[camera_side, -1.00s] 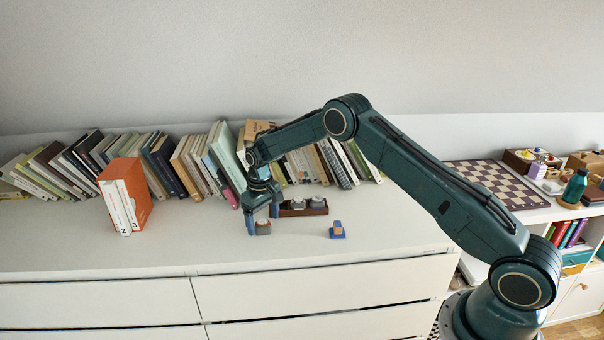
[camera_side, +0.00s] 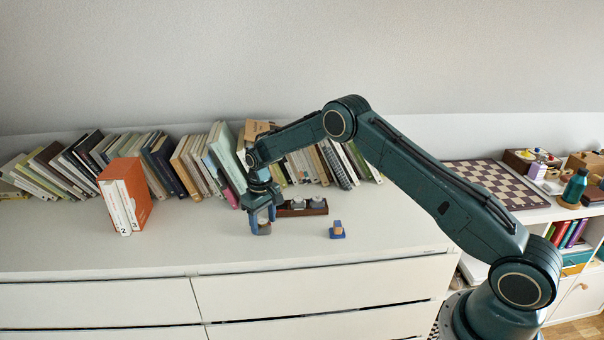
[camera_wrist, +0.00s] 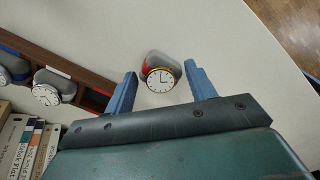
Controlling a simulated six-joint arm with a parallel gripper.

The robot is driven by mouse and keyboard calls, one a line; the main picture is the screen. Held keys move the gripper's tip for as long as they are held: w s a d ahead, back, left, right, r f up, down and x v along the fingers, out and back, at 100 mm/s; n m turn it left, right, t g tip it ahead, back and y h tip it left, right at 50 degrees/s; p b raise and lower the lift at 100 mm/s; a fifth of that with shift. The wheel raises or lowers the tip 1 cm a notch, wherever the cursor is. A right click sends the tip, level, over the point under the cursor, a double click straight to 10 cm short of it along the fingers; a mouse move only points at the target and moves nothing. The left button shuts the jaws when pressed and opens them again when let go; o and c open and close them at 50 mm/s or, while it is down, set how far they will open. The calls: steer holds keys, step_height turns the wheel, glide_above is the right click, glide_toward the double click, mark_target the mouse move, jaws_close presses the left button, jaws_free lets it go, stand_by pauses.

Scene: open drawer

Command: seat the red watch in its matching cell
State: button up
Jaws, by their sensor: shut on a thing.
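The red watch (camera_wrist: 160,78) has a white dial, a gold rim and a red strap around a grey cushion. My gripper (camera_wrist: 160,70) is shut on it, one blue finger on each side. In the side view my gripper (camera_side: 263,223) holds the watch (camera_side: 264,226) low over the dresser top, left of the box; I cannot tell whether it touches the top. The brown watch box (camera_side: 317,212) holds two white-dialled watches on grey cushions. In the wrist view the box (camera_wrist: 62,66) shows red lining in its nearest cell (camera_wrist: 95,100) and blue lining farther left.
A blue stand with a tan block (camera_side: 337,230) stands right of the box. A row of books (camera_side: 190,165) lines the wall behind. An orange book holder (camera_side: 125,195) stands at the left. The front of the dresser top (camera_side: 200,248) is clear.

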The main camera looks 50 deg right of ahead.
mark_target(264, 221)
steer(key=shift+r, duration=0.1)
step_height(264, 221, up, 20)
stand_by(0.8)
steer(key=shift+w+d+m, duration=0.1)
steer(key=shift+d+m, duration=0.05)
steer(key=shift+m, duration=0.15)
stand_by(0.4)
steer(key=w+d+m, duration=0.1)
steer(key=d+m, duration=0.4)
steer(key=m, duration=1.2)
steer(key=w+d+r+m, duration=0.1)
steer(key=d+m, duration=0.3)
steer(key=m, duration=1.4)
steer(key=shift+w+d+m, duration=0.3)
steer(key=shift+w+d, duration=0.1)
steer(key=shift+w, duration=0.1)
